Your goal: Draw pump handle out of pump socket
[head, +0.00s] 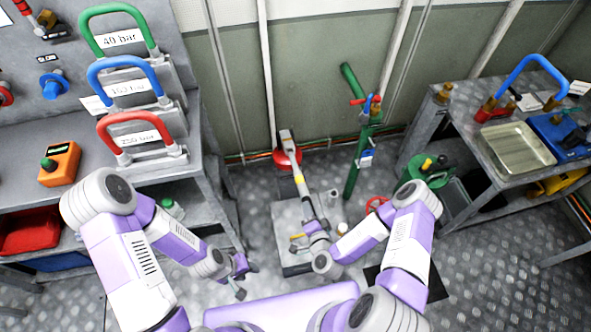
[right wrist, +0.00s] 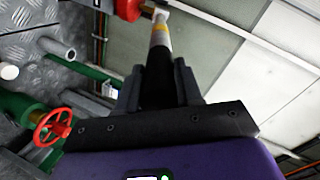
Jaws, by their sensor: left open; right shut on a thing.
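The pump handle (head: 303,185) is a long slim bar with a yellow band and a dark grip. My right gripper (head: 316,229) is shut on its near end. In the right wrist view the fingers close on both sides of the dark grip of the handle (right wrist: 160,62). The handle's far end overlaps a red part (head: 286,157) by the wall; I cannot tell whether they touch. A grey open tube (right wrist: 56,47) shows left of the handle; I cannot tell whether it is the pump socket. My left gripper (head: 239,279) is open and empty above the floor.
A grey base plate (head: 289,212) lies below the handle. A green standpipe (head: 352,168) rises to its right. A red handwheel (right wrist: 52,127) is left of my right gripper.

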